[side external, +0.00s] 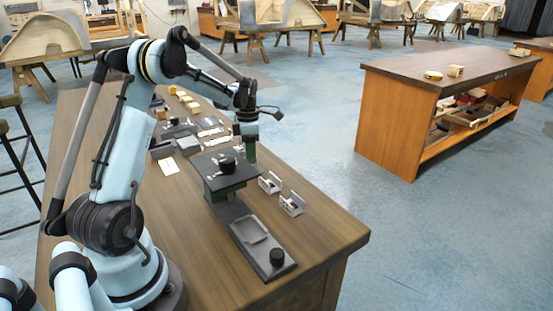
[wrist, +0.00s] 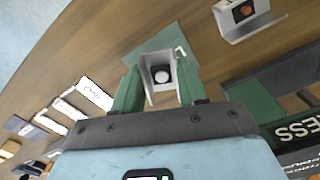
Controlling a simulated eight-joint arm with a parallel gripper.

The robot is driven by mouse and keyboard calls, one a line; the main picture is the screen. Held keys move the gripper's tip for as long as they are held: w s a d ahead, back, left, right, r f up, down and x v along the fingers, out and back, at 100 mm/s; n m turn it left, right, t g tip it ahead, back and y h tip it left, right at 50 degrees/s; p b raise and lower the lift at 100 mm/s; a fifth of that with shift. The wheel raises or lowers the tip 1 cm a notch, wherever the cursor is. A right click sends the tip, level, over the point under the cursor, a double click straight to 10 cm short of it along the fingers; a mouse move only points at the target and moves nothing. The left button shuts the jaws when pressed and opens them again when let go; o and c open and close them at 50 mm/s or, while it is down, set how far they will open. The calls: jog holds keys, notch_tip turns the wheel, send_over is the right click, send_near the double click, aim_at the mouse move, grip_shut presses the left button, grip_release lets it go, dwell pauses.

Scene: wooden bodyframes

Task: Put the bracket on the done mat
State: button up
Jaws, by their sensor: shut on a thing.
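My gripper (wrist: 157,92) has its two green fingers closed on a light grey metal bracket (wrist: 147,76) with a round pale spot in its middle. In the wrist view a flat green mat (wrist: 138,55) lies on the bench behind and beneath the bracket. I cannot tell if the bracket touches the mat or hangs above it. In the side view my gripper (side external: 248,150) points down just behind the green press (side external: 232,183), which hides its fingertips, the held bracket and the mat.
Two other brackets stand on the bench right of the press, one nearer (side external: 291,204) and one farther (side external: 269,184). The press base with its grey recess (side external: 254,238) and black knob (side external: 277,257) reaches forward. White cards (wrist: 91,94) lie left. The bench's front right is bare.

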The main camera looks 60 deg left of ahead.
jog(key=shift+f, duration=0.9)
jog(key=shift+f, duration=0.1)
jog(key=o, duration=1.2)
jog(key=shift+c, duration=0.2)
